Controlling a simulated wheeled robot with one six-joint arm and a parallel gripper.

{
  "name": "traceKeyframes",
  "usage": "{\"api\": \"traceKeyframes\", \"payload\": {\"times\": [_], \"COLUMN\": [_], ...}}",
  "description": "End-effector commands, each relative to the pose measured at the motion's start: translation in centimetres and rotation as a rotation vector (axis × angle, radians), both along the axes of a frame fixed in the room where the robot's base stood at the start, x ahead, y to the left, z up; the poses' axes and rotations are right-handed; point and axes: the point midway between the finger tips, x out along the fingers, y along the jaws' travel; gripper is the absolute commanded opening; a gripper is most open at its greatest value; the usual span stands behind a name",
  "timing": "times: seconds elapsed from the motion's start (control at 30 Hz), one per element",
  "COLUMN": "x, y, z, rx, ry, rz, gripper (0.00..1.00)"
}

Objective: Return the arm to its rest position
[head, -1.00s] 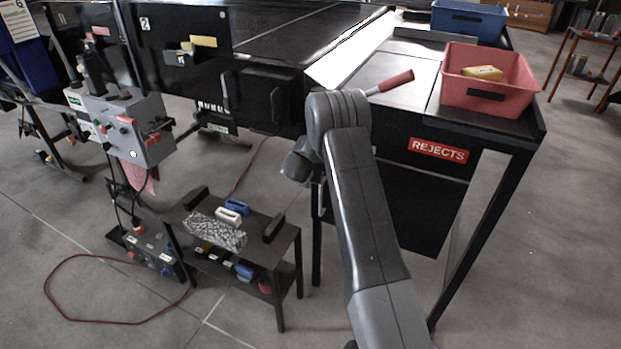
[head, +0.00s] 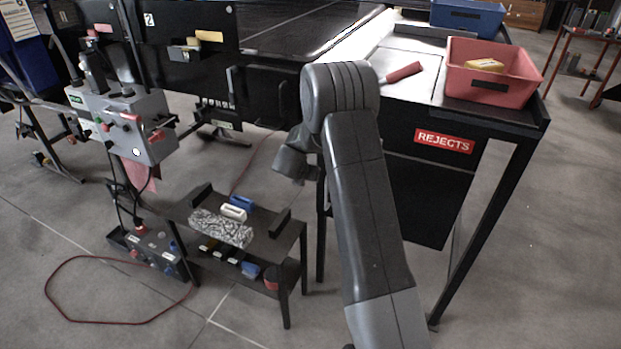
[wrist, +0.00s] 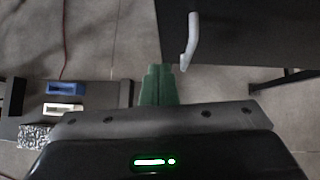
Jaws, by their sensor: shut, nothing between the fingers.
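My gripper shows in the wrist view (wrist: 160,84), with its green fingers together and nothing between them. It hangs over the floor near the black side of the rejects table. In the head view my raised, bent arm stands in front of the rejects table (head: 420,190), and the fingers are hidden behind it. A light grey hooked handle (wrist: 190,42) is just ahead and to the right of the fingertips in the wrist view; I cannot tell the gap between them.
A low black stand (head: 277,243) with a speckled block (head: 222,228) and white and blue pieces is left of my arm. A red bin (head: 492,90) holding a yellow item and a blue bin (head: 468,18) stand on the table. A grey control box (head: 120,122) is at left.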

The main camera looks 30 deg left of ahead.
Motion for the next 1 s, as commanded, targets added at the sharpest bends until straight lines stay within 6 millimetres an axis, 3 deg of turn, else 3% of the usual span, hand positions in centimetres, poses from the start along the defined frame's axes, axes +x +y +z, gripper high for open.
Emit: {"api": "traceKeyframes", "payload": {"times": [0.2,0.6,0.83,1.0], "x": [-1.7,-2.1,-1.4,0.4], "y": [-0.2,-0.3,-0.2,0.0], "z": [1.7,2.0,1.3,-0.5], "rx": [0.000,-0.002,-0.001,-0.003], "ry": [0.000,0.002,0.001,0.002], "rz": [0.001,0.000,-0.001,-0.002], "gripper": [0.00,0.00,0.00,0.00]}}
